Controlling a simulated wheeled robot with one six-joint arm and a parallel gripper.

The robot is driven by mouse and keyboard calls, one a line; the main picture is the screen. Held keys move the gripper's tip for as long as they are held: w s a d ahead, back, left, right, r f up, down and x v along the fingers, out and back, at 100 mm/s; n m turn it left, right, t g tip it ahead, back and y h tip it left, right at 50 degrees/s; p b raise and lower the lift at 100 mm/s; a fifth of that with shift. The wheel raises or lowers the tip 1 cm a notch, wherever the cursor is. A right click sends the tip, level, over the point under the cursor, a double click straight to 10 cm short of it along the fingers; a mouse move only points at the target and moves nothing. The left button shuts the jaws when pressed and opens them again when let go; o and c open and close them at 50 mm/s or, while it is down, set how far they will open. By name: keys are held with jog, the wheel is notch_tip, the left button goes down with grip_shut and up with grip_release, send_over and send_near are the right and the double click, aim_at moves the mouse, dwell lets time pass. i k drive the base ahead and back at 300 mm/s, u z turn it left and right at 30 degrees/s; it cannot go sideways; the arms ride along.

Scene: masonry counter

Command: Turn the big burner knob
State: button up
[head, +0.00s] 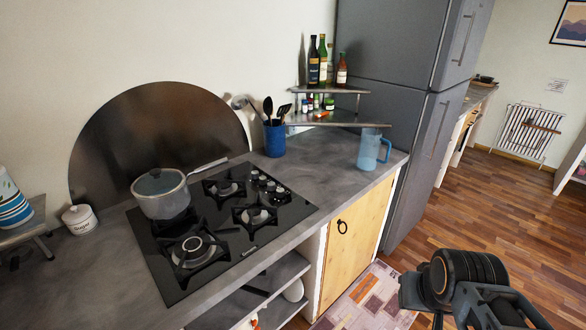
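The black glass cooktop (225,253) is set into the grey counter. Its small knobs (270,185) stand in a cluster at its back right corner. Which knob serves the big burner cannot be told at this size. The big burner (192,250) is at the front left of the cooktop, with a black grate and no visible flame. Dark parts of my arm (465,280) show at the lower right, well away from the knobs and over the floor side. My gripper's fingers cannot be made out there.
A lidded pot (161,195) sits on the back left burner, its handle reaching right. A blue utensil holder (274,139) and a blue jug (371,152) stand on the counter. A corner shelf (340,118) holds bottles. A grey fridge (400,100) stands at right. Wooden floor is clear at right.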

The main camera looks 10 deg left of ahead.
aim_at(262, 179)
jog(key=z, duration=0.1)
jog(key=i, duration=0.8)
jog(key=u, duration=0.9)
jog(key=i, duration=0.55)
jog(key=u, duration=0.6)
